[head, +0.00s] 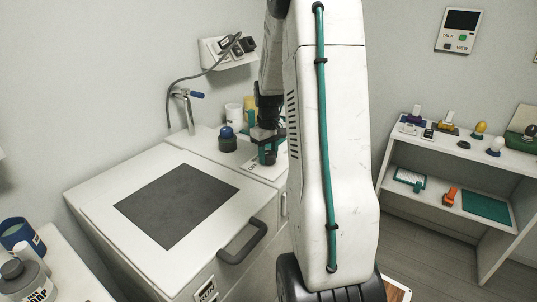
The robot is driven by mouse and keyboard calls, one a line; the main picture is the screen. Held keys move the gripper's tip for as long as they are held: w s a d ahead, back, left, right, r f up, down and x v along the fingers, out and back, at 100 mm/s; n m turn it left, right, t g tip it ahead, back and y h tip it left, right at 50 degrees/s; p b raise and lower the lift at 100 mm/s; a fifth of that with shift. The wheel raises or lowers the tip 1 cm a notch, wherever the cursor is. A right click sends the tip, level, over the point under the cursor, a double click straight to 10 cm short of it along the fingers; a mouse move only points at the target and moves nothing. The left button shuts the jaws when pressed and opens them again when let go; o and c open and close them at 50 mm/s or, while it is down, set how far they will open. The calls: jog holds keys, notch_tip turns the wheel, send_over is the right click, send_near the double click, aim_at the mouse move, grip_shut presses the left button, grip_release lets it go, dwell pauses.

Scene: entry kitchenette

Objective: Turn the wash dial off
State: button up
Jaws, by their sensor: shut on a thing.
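My gripper (267,152) has teal fingers and points down at a white marked panel (282,163) on the back right of the white counter. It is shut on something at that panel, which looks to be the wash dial. The fingers cover the dial, so its setting cannot be read. My white arm stands in front and hides the right part of the panel.
A dark jar with a blue top (228,139) stands just left of my gripper, with a white cup (234,115) behind. A tap (186,110) is farther left. A shelf (452,150) with small objects is at right.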

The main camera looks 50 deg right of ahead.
aim_at(268, 153)
dwell(0.3)
jog(key=o, duration=1)
jog(key=shift+c, duration=0.2)
jog(key=shift+r, duration=0.1)
notch_tip(268, 153, up, 8)
jog(key=shift+f, duration=0.15)
jog(key=s+a+r, duration=0.2)
jog(key=s+a, duration=0.4)
jog(key=a, duration=0.5)
jog(key=s+a+r+n+t, duration=0.1)
jog(key=s+a+r, duration=0.2)
jog(key=s+a, duration=0.4)
jog(key=s+a+r+n, duration=0.1)
jog(key=s+a+r, duration=0.2)
jog(key=a, duration=1.3)
jog(key=s, duration=0.3)
jog(key=shift+s+a, duration=0.3)
jog(key=shift+s, duration=0.05)
